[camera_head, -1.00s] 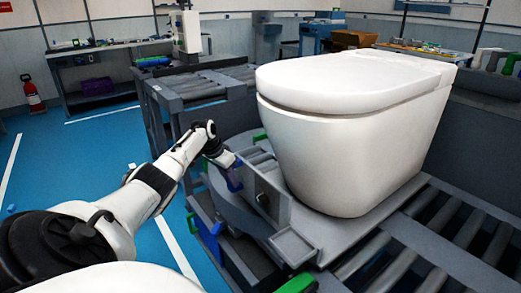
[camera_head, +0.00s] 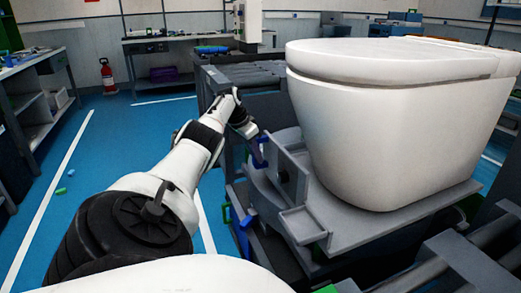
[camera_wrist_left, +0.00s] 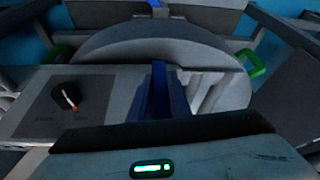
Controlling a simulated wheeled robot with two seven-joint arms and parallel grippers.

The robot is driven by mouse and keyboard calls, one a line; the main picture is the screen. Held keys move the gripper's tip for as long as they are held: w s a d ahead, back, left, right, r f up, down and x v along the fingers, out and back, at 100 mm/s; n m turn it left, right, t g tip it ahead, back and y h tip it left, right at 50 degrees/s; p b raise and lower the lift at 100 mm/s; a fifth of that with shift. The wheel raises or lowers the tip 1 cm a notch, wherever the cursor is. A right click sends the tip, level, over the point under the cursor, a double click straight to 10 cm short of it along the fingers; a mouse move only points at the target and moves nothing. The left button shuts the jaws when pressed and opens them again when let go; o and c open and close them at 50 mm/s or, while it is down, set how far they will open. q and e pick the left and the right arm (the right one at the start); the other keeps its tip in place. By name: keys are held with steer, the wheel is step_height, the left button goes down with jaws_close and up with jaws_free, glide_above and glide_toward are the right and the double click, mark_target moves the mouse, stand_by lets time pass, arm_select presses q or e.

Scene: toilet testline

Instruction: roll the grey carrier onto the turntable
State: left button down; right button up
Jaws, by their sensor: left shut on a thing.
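The grey carrier (camera_head: 355,232) bears a large white toilet (camera_head: 395,130) and has an upright end panel (camera_head: 291,172). It appears to lie at least partly over the grey round turntable (camera_head: 266,198); how much overlaps is hidden. My left gripper (camera_head: 259,152) is shut on a blue handle at the carrier's panel. In the left wrist view the blue handle (camera_wrist_left: 160,90) stands upright in front of the gripper, beside a panel with a dark knob (camera_wrist_left: 80,98). The turntable's curved disc (camera_wrist_left: 150,38) shows beyond it. My right gripper is out of view.
Roller conveyor sections stand behind (camera_head: 245,75) and at the lower right (camera_head: 465,265). Green brackets (camera_wrist_left: 252,62) show beside the turntable. A blue bracket (camera_head: 243,236) sits below it.

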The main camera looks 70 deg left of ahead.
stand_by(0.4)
arm_select(q)
steer(key=c, duration=1.6)
jaws_free()
steer(key=shift+d, duration=0.1)
steer(key=shift+c, duration=0.2)
steer(key=shift+s+r+p, duration=0.2)
steer(key=shift+r+p, duration=0.2)
steer(key=shift+r, duration=0.05)
steer(key=p+v, duration=0.2)
steer(key=v, duration=0.7)
steer(key=shift+r+p, duration=0.2)
steer(key=shift+p, duration=0.2)
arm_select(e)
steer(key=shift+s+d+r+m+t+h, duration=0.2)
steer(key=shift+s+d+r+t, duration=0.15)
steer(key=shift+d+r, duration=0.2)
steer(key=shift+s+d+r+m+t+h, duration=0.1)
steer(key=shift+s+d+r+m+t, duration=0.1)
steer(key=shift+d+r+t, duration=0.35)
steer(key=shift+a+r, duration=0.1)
